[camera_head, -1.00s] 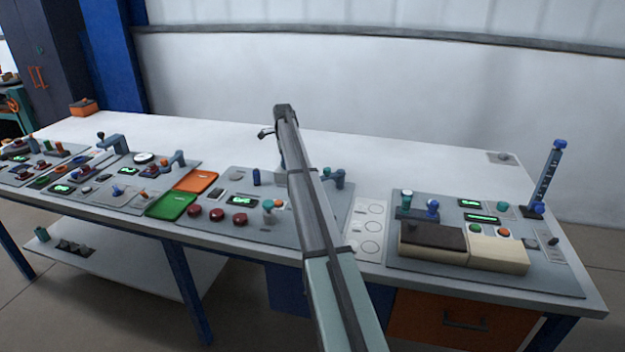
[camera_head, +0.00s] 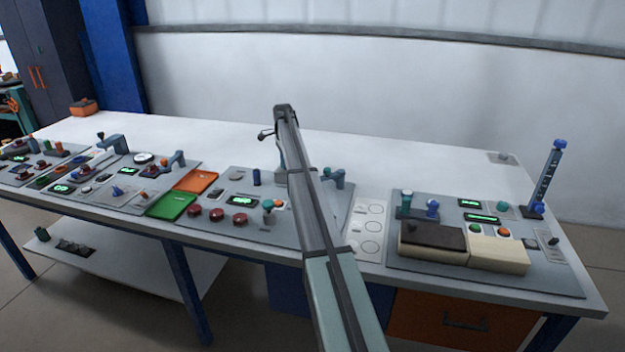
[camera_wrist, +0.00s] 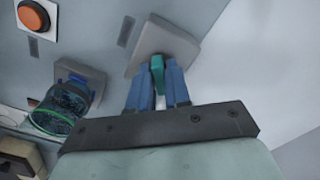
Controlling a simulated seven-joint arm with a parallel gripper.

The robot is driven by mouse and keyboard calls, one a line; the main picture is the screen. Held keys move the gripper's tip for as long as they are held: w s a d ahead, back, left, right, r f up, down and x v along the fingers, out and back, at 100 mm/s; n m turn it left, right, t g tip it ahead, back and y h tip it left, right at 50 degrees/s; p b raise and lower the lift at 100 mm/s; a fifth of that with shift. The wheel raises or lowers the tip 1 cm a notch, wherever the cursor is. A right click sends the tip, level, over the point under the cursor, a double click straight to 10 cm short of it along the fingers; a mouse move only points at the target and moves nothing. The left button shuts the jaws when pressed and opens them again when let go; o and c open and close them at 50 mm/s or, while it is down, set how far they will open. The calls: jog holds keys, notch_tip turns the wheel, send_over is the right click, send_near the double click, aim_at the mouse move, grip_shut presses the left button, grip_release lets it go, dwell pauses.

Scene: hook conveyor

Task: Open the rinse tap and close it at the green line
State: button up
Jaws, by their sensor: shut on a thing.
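In the wrist view, the tap handle is a small teal lever (camera_wrist: 157,68) on a grey square base (camera_wrist: 180,42). My gripper (camera_wrist: 157,84) has its two blue fingers on either side of the teal lever, shut on it. To the left, a clear round vessel (camera_wrist: 62,106) with a green line around its rim end sits by a grey block (camera_wrist: 86,76). I cannot make out the liquid level in it. In the head view, my arm hides the gripper and lever; a grey-blue spout fitting (camera_head: 335,178) shows just right of the arm.
An orange round button (camera_wrist: 33,15) is at the upper left of the wrist view. In the head view, red buttons (camera_head: 216,214), a green tray (camera_head: 170,205) and an orange tray (camera_head: 195,181) lie left of my arm. A panel with dark and cream blocks (camera_head: 497,254) is at right.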

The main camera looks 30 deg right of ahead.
jog(key=n, duration=1.1)
jog(key=o, duration=1.3)
jog(key=shift+o, duration=0.2)
jog(key=shift+r, duration=3.5)
